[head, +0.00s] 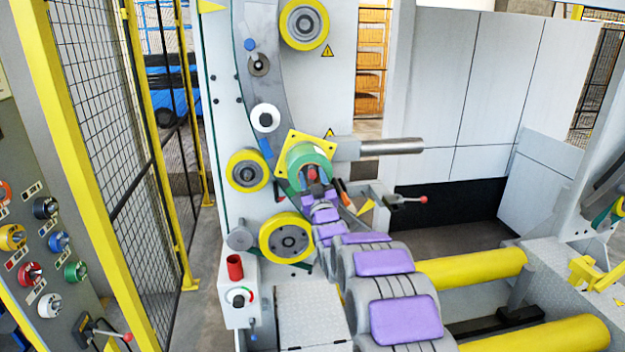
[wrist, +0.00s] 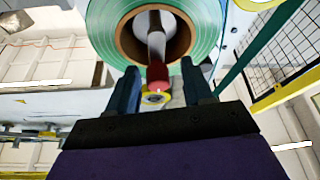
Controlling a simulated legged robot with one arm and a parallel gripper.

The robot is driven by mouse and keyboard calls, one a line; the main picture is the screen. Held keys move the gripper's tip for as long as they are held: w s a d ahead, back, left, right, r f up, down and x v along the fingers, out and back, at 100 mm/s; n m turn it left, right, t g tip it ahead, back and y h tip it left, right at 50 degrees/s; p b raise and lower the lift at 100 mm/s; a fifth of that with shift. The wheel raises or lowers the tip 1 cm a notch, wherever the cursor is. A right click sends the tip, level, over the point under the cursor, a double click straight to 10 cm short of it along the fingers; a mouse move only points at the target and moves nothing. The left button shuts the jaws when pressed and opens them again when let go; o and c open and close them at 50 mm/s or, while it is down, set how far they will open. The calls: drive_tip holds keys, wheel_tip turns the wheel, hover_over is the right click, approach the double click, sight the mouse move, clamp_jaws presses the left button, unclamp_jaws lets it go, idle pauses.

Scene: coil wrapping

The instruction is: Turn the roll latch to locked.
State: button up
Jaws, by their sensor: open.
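A green roll (head: 306,160) is mounted against a yellow square plate (head: 288,143) on the machine's white panel. In the wrist view the green roll (wrist: 110,25) has a brown core (wrist: 128,38) with a pale shaft inside. A red knob (wrist: 157,74) stands in front of the core; it looks like the roll latch's handle, and whether it is turned to locked I cannot tell. My gripper (wrist: 161,78) is open, with one dark finger on each side of the red knob. Finger contact is unclear. In the head view my arm partly hides the roll's lower side.
A grey bar (head: 392,147) sticks out right of the roll. A red-tipped lever (head: 408,199) sits lower right. Yellow rollers (head: 247,170) surround the roll. Yellow bars (head: 470,267) lie right of my arm. A mesh fence (head: 105,110) and knob panel (head: 40,240) stand left.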

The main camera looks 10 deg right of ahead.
drive_tip(key=shift+c, duration=0.5)
drive_tip(key=shift+d, duration=0.1)
clamp_jaws()
drive_tip(key=shift+m, duration=0.4)
drive_tip(key=shift+d+f+m+g+h+b, duration=0.3)
drive_tip(key=shift+f+m+g+h, duration=0.7)
drive_tip(key=shift+m, duration=3.7)
drive_tip(key=shift+d+f+m+g+h+b, duration=0.15)
drive_tip(key=shift+d+f+m+g+h, duration=0.85)
drive_tip(key=shift+m, duration=3.7)
drive_tip(key=shift+a+f+m+g+h+b, duration=0.25)
drive_tip(key=shift+m+g+h, duration=1.5)
drive_tip(key=shift+m, duration=2.95)
drive_tip(key=shift+f+t, duration=0.2)
drive_tip(key=shift+t, duration=0.05)
